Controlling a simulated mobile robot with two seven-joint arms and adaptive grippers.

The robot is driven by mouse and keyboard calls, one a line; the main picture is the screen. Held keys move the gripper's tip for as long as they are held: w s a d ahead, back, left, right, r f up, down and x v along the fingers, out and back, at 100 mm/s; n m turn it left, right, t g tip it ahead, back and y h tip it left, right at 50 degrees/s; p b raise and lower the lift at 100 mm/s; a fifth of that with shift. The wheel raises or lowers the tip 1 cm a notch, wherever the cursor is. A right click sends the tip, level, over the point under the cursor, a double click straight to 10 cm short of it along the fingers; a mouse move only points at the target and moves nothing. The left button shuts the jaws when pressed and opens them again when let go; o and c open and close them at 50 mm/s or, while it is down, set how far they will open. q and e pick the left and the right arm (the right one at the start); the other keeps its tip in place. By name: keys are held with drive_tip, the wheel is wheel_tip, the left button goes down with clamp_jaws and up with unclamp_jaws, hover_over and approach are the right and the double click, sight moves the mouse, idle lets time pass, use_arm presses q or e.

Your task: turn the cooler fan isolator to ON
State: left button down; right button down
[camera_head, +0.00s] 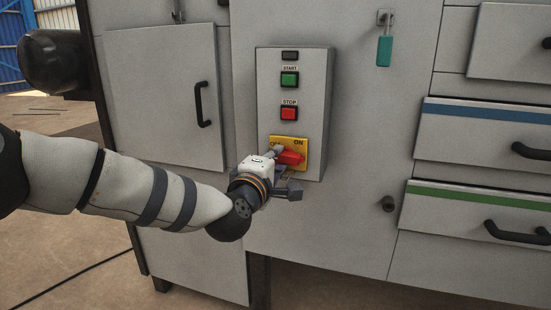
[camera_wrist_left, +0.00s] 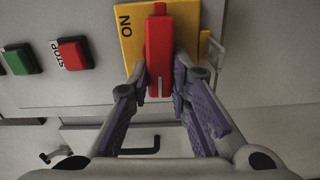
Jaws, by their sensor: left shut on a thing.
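The cooler fan isolator has a red handle (camera_head: 293,157) on a yellow plate (camera_head: 303,144) low on the grey control box. The word ON shows at the plate's upper right in the head view. The handle lies roughly horizontal, across the plate; in the left wrist view the red handle (camera_wrist_left: 159,45) stands vertical, a white line on its lower end, beside ON on the yellow plate (camera_wrist_left: 130,40). My left gripper (camera_head: 280,160) is shut on the handle, with a finger on either side (camera_wrist_left: 162,82). The plate's left part is largely hidden. My right gripper is not in view.
Above the isolator are a red STOP button (camera_head: 288,113) and a green START button (camera_head: 289,79). A cabinet door (camera_head: 165,90) with a black handle is at left. A teal padlock (camera_head: 384,50) hangs at upper right. Drawers (camera_head: 480,205) with black handles are at right.

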use_arm(q)
drive_tip(key=m+p, duration=0.2)
drive_tip(key=m, duration=0.1)
drive_tip(key=r+m+p, duration=0.1)
drive_tip(key=m, duration=0.3)
drive_tip(key=m+p, duration=0.2)
drive_tip(key=m, duration=0.2)
drive_tip(key=shift+s+d+r+p, duration=0.15)
drive_tip(key=shift+d+r+p, duration=0.15)
drive_tip(key=shift+d+r, duration=0.1)
drive_tip(key=m+p, duration=0.1)
drive_tip(key=m, duration=0.2)
drive_tip(key=shift+d, duration=0.2)
drive_tip(key=shift+s+d+m, duration=0.1)
drive_tip(key=shift+d+m, duration=0.05)
drive_tip(key=shift+m, duration=1.45)
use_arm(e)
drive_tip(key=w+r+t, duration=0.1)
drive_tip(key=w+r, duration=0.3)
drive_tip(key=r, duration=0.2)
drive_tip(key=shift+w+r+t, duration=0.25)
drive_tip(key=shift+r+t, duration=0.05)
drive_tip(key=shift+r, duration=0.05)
use_arm(q)
drive_tip(key=shift+f, duration=0.1)
drive_tip(key=c, duration=1.5)
unclamp_jaws()
